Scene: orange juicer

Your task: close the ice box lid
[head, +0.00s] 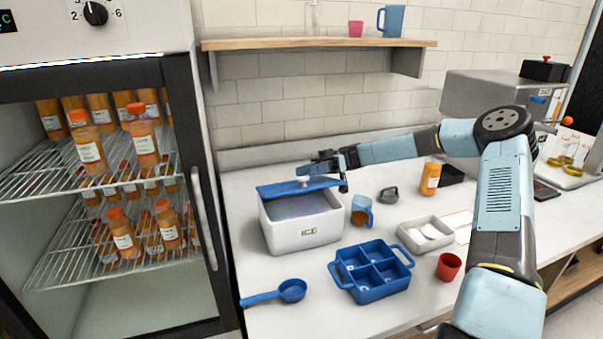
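The ice box (285,236) is a white tub marked "ICE" on the counter, left of centre. Its blue lid (275,188) lies across the back part of the opening, and the front part is uncovered, showing a greyish inside. A small white knob (303,180) shows at the lid's right part. My gripper (318,169) is over the lid's right end, close to the knob. I cannot tell whether it touches the knob or lid, or whether its fingers are open or shut.
A blue mug (362,212) stands right of the box. A blue divided tray (372,272) and a blue scoop (291,290) lie in front. A red cup (448,266) and a pale tray (411,234) are further right. A shelf (320,44) hangs above; a bottle fridge (203,190) stands left.

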